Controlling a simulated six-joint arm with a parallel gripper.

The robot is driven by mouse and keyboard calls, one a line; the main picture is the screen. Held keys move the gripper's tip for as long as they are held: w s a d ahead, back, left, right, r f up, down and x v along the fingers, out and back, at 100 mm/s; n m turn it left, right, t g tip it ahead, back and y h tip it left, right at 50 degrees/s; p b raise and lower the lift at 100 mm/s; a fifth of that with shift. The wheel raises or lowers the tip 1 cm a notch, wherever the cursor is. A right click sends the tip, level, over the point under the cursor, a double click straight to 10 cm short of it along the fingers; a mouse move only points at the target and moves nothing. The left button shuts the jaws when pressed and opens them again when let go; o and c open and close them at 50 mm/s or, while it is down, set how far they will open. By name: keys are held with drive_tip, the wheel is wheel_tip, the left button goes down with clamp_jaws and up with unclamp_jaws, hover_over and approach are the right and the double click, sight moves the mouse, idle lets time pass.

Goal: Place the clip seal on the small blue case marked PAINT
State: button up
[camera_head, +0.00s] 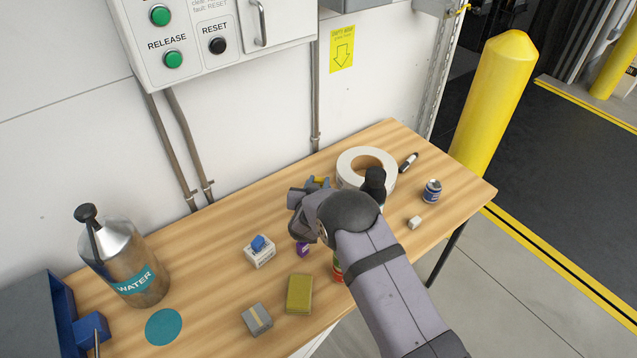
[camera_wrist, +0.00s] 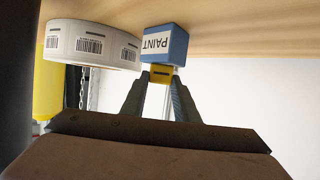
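The small blue case marked PAINT (camera_wrist: 165,45) stands on the table in the wrist view, which shows the scene upside down. In the head view it is mostly hidden by my gripper. A yellow piece, apparently the clip seal (camera_wrist: 160,73), is between my gripper's fingertips (camera_wrist: 160,77). It overlaps the upper edge of the case in the picture; I cannot tell whether they touch. In the head view, a bit of the yellow piece (camera_head: 320,181) shows behind my gripper (camera_head: 303,202). The fingertips appear closed on its sides.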

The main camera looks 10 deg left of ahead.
drive_tip(key=o, duration=0.4)
drive_tip(key=shift+c, duration=0.2)
drive_tip(key=shift+r, duration=0.1)
drive_tip(key=shift+r+p, duration=0.15)
drive_tip(key=shift+p, duration=0.15)
drive_tip(key=b+v, duration=0.1)
drive_tip(key=v, duration=1.1)
drive_tip(key=shift+b, duration=0.3)
drive_tip(key=s+d+r+g+p, duration=0.1)
drive_tip(key=s+d+g, duration=0.3)
drive_tip(key=s+d, duration=0.4)
drive_tip(key=s+d+r+g+p, duration=0.2)
drive_tip(key=s+d+r+g, duration=0.2)
drive_tip(key=s+d, duration=0.5)
drive_tip(key=s+d+r+g+p, duration=0.1)
drive_tip(key=s+d+r+g, duration=0.2)
drive_tip(key=s+d, duration=0.6)
drive_tip(key=s+g, duration=0.2)
drive_tip(key=s, duration=0.1)
drive_tip(key=shift+d+g, duration=0.15)
drive_tip(key=shift+g, duration=0.15)
